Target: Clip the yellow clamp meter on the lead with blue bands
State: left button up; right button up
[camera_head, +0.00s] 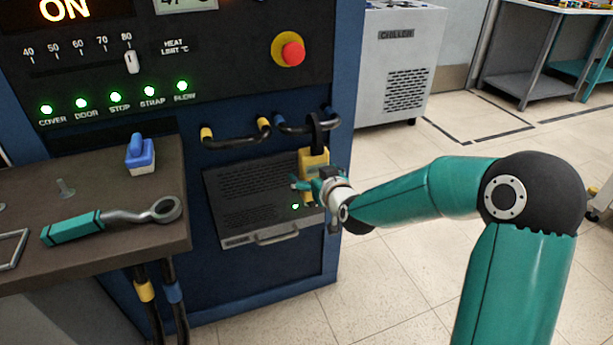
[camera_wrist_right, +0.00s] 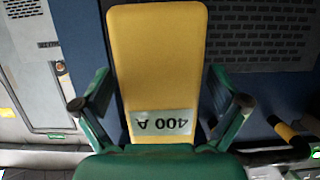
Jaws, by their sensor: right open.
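The yellow clamp meter (camera_head: 312,160) is upright at the front of the blue cabinet. Its black jaw (camera_head: 316,132) crosses the right part of the lead with blue bands (camera_head: 296,127); whether the jaw fully encloses the lead is too small to tell. My right gripper (camera_head: 308,184) is at the meter's body. In the right wrist view, its open fingers (camera_wrist_right: 158,88) stand on either side of the yellow meter (camera_wrist_right: 155,55), with gaps showing, and its 400 A label appears upside down. My left gripper is not in view.
The lead with yellow bands (camera_head: 236,141) is left of the blue-banded one. A grey vented panel with a handle (camera_head: 235,220) lies below. A brown bench (camera_head: 100,260) at left bears a green-handled wrench (camera_head: 110,220) and a blue-handled item (camera_head: 140,155).

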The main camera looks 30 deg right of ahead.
jog(key=shift+f, duration=0.1)
jog(key=v, duration=1.2)
jog(key=a+f+n+g+y, duration=0.1)
jog(key=a+f+g, duration=0.1)
jog(key=a+f, duration=0.35)
jog(key=a+f+g+y, duration=0.2)
jog(key=f, duration=0.7)
jog(key=a+f+n+g+y, duration=0.1)
jog(key=a+f, duration=0.3)
jog(key=f, duration=0.4)
jog(key=s+a+f+m+g+y, duration=0.1)
jog(key=s+a+f+g+y, duration=0.1)
jog(key=s+a+f+g, duration=0.4)
jog(key=s+a+f+m+g+y, duration=0.1)
jog(key=s+a+f+g, duration=0.2)
jog(key=s+a+f, duration=0.55)
jog(key=s+d+r+p, duration=0.1)
jog(key=r+p, duration=1.4)
jog(key=p, duration=0.1)
jog(key=s+d+r+p, duration=0.1)
jog(key=s+r+p, duration=0.1)
jog(key=r+p, duration=1.4)
jog(key=shift+d+n+p, duration=0.3)
jog(key=shift+d+p, duration=0.1)
jog(key=shift+p, duration=0.05)
